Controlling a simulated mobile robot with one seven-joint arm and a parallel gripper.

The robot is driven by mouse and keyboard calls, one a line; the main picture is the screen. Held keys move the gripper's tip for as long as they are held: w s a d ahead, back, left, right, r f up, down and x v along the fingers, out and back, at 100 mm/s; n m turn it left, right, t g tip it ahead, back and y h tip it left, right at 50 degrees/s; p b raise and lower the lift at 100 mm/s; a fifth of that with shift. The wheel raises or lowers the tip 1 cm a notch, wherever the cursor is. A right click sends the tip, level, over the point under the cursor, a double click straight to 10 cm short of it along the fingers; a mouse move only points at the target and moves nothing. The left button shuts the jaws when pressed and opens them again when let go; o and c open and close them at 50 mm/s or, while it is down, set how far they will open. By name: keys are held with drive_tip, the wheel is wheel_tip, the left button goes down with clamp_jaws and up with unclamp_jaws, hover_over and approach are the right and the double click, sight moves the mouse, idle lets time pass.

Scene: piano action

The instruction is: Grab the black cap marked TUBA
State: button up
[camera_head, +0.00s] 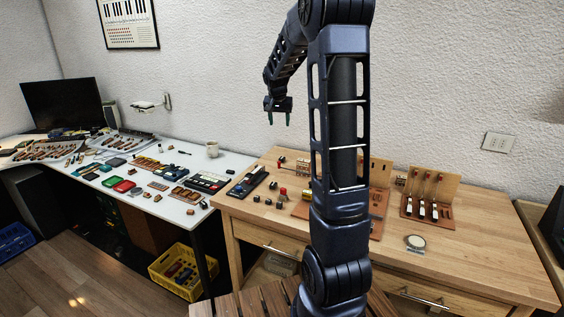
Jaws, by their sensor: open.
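My gripper (279,117) hangs from my arm in front of the white wall, above the wooden table. Its two fingers point down, apart and empty. It touches nothing. No marking TUBA can be read at this size, and I cannot tell which thing is the black cap. Several small dark pieces (268,201) stand on the left part of the wooden table (470,250), below my gripper, near a red piece (283,191). My arm hides part of the table's middle.
A dark long device (247,181) and wooden key models (431,193) stand on the wooden table. A round pale disc (415,242) lies near its front. A yellow crate (177,272) sits below.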

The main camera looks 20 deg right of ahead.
drive_tip(key=w+d+f+m, duration=0.1)
drive_tip(key=w+d+f, duration=0.2)
drive_tip(key=w+f, duration=0.75)
drive_tip(key=m+h, duration=0.1)
drive_tip(key=m, duration=0.1)
approach(282, 158)
drive_tip(key=f, duration=0.1)
drive_tip(key=w+f, duration=0.1)
drive_tip(key=f, duration=0.1)
drive_tip(key=shift+w+d+f+g, duration=0.1)
drive_tip(key=shift+d+g, duration=0.05)
drive_tip(key=shift+g, duration=0.15)
drive_tip(key=shift+w+d+x, duration=0.1)
drive_tip(key=shift+d+x, duration=0.05)
drive_tip(key=shift+x, duration=1.2)
drive_tip(key=shift+w+d+x, duration=0.1)
drive_tip(key=shift+x, duration=1.3)
drive_tip(key=c, duration=1)
drive_tip(key=shift+r, duration=0.25)
drive_tip(key=shift+c, duration=0.2)
